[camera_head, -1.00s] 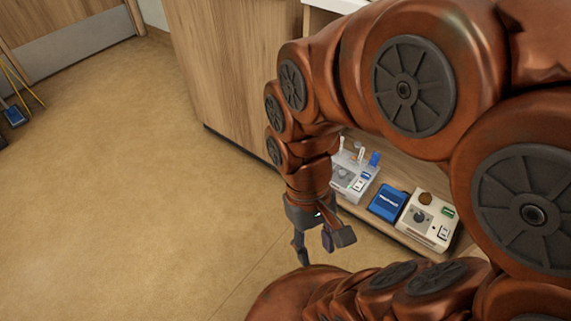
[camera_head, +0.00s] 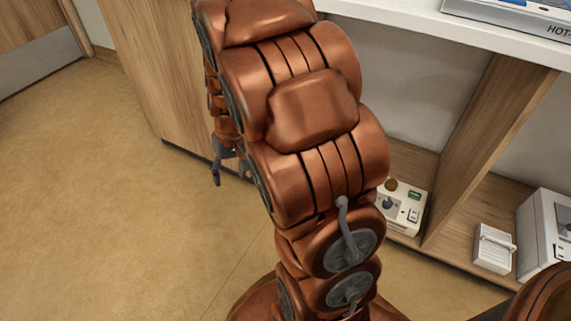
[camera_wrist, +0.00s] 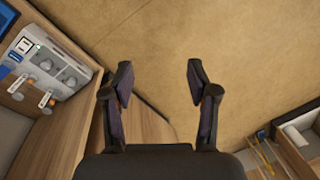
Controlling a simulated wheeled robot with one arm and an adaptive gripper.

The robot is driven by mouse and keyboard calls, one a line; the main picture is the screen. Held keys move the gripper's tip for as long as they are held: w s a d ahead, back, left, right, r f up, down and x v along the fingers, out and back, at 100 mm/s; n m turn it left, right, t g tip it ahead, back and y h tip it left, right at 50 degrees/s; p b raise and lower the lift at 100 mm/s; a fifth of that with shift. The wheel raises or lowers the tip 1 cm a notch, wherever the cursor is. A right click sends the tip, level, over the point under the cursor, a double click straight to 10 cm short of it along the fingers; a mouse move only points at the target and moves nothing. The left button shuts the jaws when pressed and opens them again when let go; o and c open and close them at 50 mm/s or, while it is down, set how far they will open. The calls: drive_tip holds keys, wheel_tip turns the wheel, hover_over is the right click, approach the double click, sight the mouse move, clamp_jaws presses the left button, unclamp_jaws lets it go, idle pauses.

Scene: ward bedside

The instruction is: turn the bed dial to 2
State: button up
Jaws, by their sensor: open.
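A cream control box (camera_head: 408,222) with a dark round dial (camera_head: 388,204), a brown knob and a green display sits on the low shelf, partly hidden behind my arm in the head view. The number the dial points at is too small to read. In the wrist view, a pale panel (camera_wrist: 55,62) with two grey round dials and orange-marked tags lies at the upper left. I cannot tell which of these is the bed dial. My gripper (camera_head: 230,174) hangs over the floor, left of the shelf. In the wrist view my gripper (camera_wrist: 160,82) is open and empty, apart from the panel.
A small white box (camera_head: 493,249) and a larger white unit (camera_head: 545,235) stand right of the wooden divider (camera_head: 490,150). A white counter (camera_head: 420,32) runs above the shelf. Open floor (camera_head: 110,190) lies to the left.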

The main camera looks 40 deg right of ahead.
drive_tip(key=w+d+f+m+t+h+b, duration=0.1)
drive_tip(key=w+d+f+b, duration=0.1)
drive_tip(key=w+d+f, duration=0.45)
drive_tip(key=w+d+f+m+t+h+b, duration=0.15)
drive_tip(key=w+d+f, duration=0.25)
drive_tip(key=d+f, duration=0.5)
drive_tip(key=shift+m+t+h, duration=0.55)
drive_tip(key=shift+t+h, duration=0.1)
drive_tip(key=d+f, duration=0.3)
drive_tip(key=d, duration=0.3)
drive_tip(key=w+d+f+b, duration=0.1)
drive_tip(key=d+f, duration=0.3)
drive_tip(key=d, duration=0.2)
drive_tip(key=d+f+b, duration=0.1)
drive_tip(key=d+f, duration=0.3)
drive_tip(key=d, duration=0.2)
drive_tip(key=shift+w, duration=0.25)
drive_tip(key=shift+b+x, duration=1.25)
drive_tip(key=shift+x, duration=2.05)
drive_tip(key=shift+a, duration=0.15)
drive_tip(key=shift+r, duration=0.1)
clamp_jaws()
